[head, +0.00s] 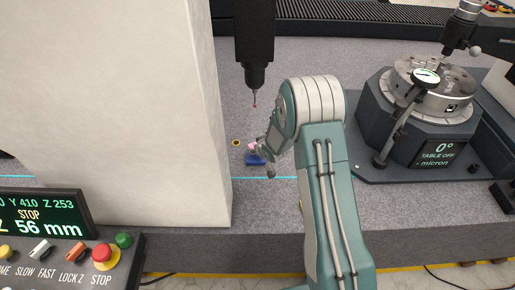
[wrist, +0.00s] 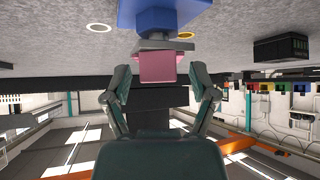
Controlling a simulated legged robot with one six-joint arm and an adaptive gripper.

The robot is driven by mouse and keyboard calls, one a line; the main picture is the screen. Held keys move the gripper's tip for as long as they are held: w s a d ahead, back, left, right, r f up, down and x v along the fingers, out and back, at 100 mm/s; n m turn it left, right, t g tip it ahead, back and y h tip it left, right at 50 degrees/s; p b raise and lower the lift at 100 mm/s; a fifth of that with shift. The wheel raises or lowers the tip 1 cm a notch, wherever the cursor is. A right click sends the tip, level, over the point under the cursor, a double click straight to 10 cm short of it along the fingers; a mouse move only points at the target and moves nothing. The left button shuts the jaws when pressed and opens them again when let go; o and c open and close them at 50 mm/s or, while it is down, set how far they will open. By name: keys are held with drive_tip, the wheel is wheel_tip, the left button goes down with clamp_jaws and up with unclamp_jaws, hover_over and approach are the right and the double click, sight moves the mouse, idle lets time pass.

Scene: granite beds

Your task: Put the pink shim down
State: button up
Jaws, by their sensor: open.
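The pink shim (wrist: 158,68) sits between the spread fingers of my gripper (wrist: 160,72) in the wrist view, with a gap on each side. It appears to rest against a grey plate (wrist: 166,45) on a blue block (wrist: 165,18); exact contact is hard to tell. In the head view the shim is a small pink patch (head: 252,147) just above the blue block (head: 256,159), which stands on the granite. My gripper (head: 263,154) is beside them there, partly hidden by my wrist.
A pale column (head: 120,100) stands close on the left, and a dark probe head (head: 255,45) hangs behind. A rotary table (head: 430,95) is at right. A yellow ring (head: 236,143) lies near the block. A control panel (head: 75,250) is at lower left.

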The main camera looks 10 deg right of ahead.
drive_tip(key=s+d+r+m+h, duration=0.1)
drive_tip(key=s+d+r+h, duration=0.1)
drive_tip(key=s+r, duration=0.95)
drive_tip(key=s+d+r+m+h, duration=0.1)
drive_tip(key=s+d+r, duration=0.1)
drive_tip(key=s+r, duration=0.9)
drive_tip(key=s+a+r+g, duration=0.1)
drive_tip(key=s+r, duration=0.4)
drive_tip(key=s, duration=0.3)
drive_tip(key=s+a+r+g+y, duration=0.1)
drive_tip(key=s+a+r+g, duration=0.1)
drive_tip(key=s+r, duration=0.3)
drive_tip(key=s, duration=0.3)
drive_tip(key=shift+s+a, duration=0.15)
